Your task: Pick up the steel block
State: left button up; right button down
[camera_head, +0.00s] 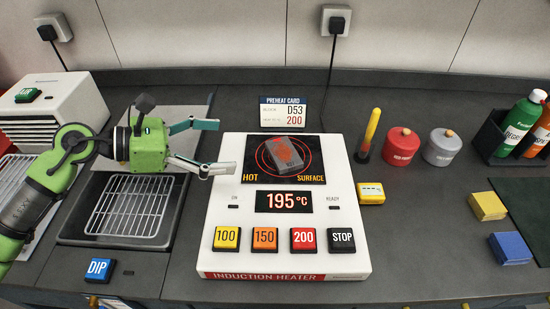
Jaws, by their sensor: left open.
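The steel block (287,146) is a grey block with an orange-red mark on top. It lies slightly turned on the black hot surface (254,165) of the white induction heater (222,245). The heater's display (287,202) reads 195 °C. My left gripper (222,147) is open and empty at the heater's left edge, left of the block and apart from it. Its fingers point right, toward the block. A preheat card (283,112) behind the heater shows D53 and 200. My right gripper is not in view.
A dip basin with a wire rack (127,208) lies left of the heater, below my left arm. The counter right of the heater's front is clear.

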pick_arm(q)
jog(key=shift+w+a+f, duration=0.1)
jog(key=shift+a+f, duration=0.1)
jog(key=shift+f, duration=0.25)
jog(key=p, duration=0.3)
send_near(284, 151)
jog(key=shift+w+d+r, duration=0.15)
jog(key=shift+d+r, duration=0.15)
jog(key=shift+d, duration=0.25)
jog(key=shift+w+d+f+y, duration=0.2)
jog(key=shift+d+f+y, duration=0.1)
jog(key=shift+d, duration=0.15)
jog(key=p+x, duration=0.1)
jog(key=x, duration=0.3)
jog(key=shift+f+p, duration=0.35)
jog(key=shift+p, duration=0.05)
jog(key=shift+w+d+f, duration=0.1)
jog(key=shift+d+f, duration=0.15)
jog(key=shift+d, duration=0.2)
jog(key=shift+a, duration=0.1)
jog(key=c, duration=1.8)
jog(key=shift+w+r, duration=0.1)
jog(key=shift+r, duration=0.05)
jog(key=shift+c, duration=1.4)
